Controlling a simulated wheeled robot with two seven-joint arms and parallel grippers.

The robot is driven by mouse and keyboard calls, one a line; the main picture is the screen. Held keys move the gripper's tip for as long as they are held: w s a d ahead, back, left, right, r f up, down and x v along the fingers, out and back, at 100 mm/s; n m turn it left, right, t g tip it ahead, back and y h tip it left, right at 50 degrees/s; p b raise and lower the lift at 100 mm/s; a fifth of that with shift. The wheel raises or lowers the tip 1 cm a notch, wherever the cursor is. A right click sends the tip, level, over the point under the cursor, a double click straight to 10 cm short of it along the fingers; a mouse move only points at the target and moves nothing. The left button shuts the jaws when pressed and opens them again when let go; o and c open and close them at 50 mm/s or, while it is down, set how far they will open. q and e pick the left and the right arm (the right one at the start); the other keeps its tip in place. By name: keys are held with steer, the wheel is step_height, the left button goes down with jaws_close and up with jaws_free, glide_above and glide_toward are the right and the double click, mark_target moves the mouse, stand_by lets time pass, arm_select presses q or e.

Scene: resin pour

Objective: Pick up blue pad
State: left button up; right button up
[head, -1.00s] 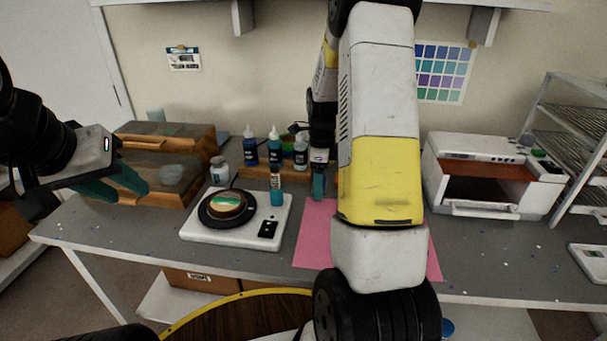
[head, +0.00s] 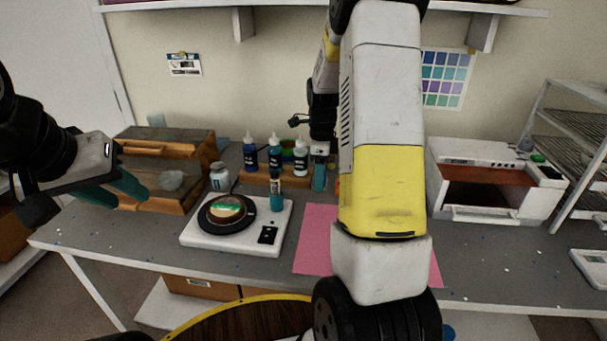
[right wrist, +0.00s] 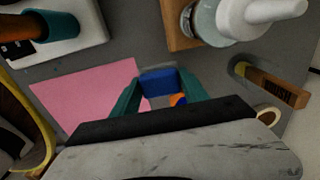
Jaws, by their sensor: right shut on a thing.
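The blue pad (right wrist: 158,83) sits between the teal fingertips of my right gripper (right wrist: 160,90) in the right wrist view. My right gripper is shut on it. In the head view my right gripper (head: 319,176) is beside the bottle rack, partly behind my own arm, and I cannot make out the pad there. My left gripper (head: 112,190) is open and empty at the left, in front of the wooden cabinet.
A pink sheet (head: 316,240) lies on the grey table, partly behind my right arm. A white scale (head: 205,238) with a round black plate stands left of it. Several bottles (head: 275,153) stand in a wooden rack at the back. A white oven-like box (head: 470,155) stands right.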

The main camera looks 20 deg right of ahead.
steer(key=s+d, duration=0.2)
steer(key=s, duration=0.3)
steer(key=s+d, duration=0.2)
steer(key=s, duration=0.2)
steer(key=s+d+r, duration=0.1)
steer(key=s+d, duration=0.1)
steer(key=s, duration=0.3)
steer(key=shift+s+d+r, duration=0.1)
steer(key=shift+s+d, duration=0.15)
steer(key=shift+s, duration=0.05)
